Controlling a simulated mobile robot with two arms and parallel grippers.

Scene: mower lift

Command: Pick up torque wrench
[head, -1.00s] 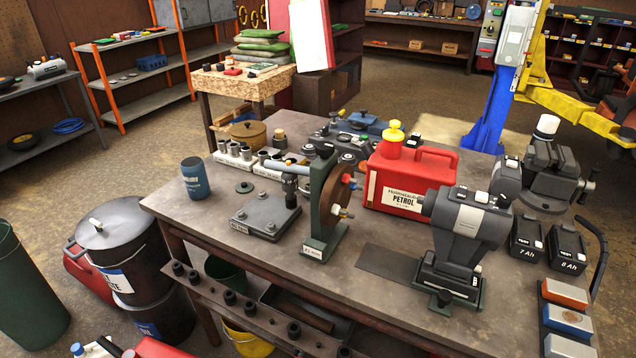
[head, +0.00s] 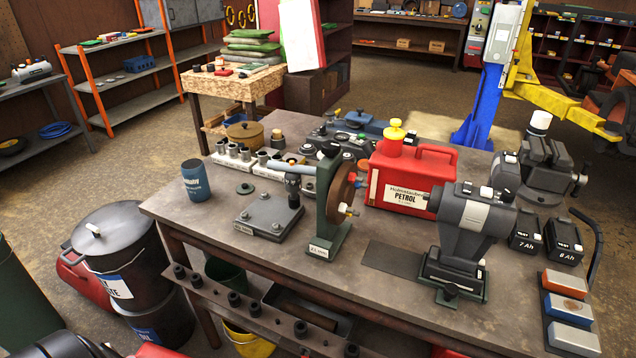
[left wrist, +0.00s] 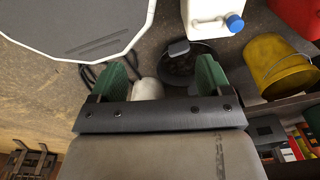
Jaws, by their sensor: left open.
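A pale grey-blue bar (head: 289,167) with a dark upright end stands out above a dark bolted plate (head: 262,219) on the workbench (head: 215,255). It may be the torque wrench, but its far end is hidden behind the green stand, so I cannot be sure. My left gripper (left wrist: 161,78) has green fingers spread apart in the left wrist view, over the floor and well away from the bar. A white object shows between or behind the fingers; I cannot tell that it is touched. Neither gripper shows in the head view.
On the bench are a green stand with a disc (head: 336,195), a red petrol can (head: 405,180), a grey machine (head: 470,225), a blue can (head: 195,180) and a socket rack (head: 246,162). A lidded bin (head: 118,250) stands at left. A yellow bucket (left wrist: 279,68) shows in the left wrist view.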

